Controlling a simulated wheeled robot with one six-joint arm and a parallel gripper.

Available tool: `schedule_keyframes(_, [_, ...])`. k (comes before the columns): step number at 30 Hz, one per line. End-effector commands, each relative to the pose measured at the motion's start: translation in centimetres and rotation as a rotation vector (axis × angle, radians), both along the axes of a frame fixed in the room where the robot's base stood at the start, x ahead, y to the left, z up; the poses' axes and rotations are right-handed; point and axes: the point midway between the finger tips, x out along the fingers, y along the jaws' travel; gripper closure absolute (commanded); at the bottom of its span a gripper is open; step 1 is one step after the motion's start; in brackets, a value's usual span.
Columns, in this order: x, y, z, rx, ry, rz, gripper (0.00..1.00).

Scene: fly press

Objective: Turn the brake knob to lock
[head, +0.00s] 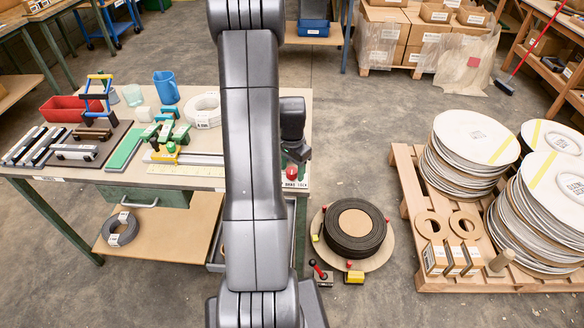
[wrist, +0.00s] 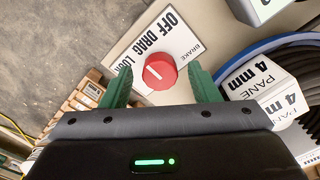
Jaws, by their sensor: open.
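The red brake knob (wrist: 160,72) sits on a pale plate (wrist: 124,48) labelled OFF, DRAG, LOCK and BRAKE in the wrist view. A short white line on the knob slants toward the upper left; I cannot tell exactly which word it marks. My gripper (wrist: 160,76) is open, with one green finger on each side of the knob and a gap on both sides. I cannot tell how far the fingertips reach down beside it. In the head view the red knob (head: 291,172) shows at the bench's right edge, below my gripper (head: 297,154).
A box marked PANE 4 mm (wrist: 262,84) and a blue cable (wrist: 270,48) lie right of the fingers in the wrist view. A grey block (wrist: 262,8) stands above. The bench (head: 205,180) holds tools, a blue jug (head: 166,87) and a white coil (head: 203,109).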

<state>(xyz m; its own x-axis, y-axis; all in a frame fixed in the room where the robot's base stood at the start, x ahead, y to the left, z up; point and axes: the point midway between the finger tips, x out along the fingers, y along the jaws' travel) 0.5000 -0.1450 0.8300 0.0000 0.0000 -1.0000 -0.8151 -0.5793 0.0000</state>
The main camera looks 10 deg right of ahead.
Motion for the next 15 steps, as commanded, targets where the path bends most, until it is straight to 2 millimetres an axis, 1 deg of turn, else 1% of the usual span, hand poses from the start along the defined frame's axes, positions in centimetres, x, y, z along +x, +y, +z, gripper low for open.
schedule_keyframes(1, [0.00, 0.00, 0.01, 0.000, 0.000, 0.000, 0.48])
schedule_keyframes(7, [0.00, 0.00, 0.02, 0.000, 0.000, 0.000, 0.88])
schedule_keyframes(8, [0.00, 0.00, 0.03, 0.000, 0.000, 0.000, 0.89])
schedule_keyframes(15, [0.01, 0.00, -0.01, 0.000, 0.000, 0.020, 0.89])
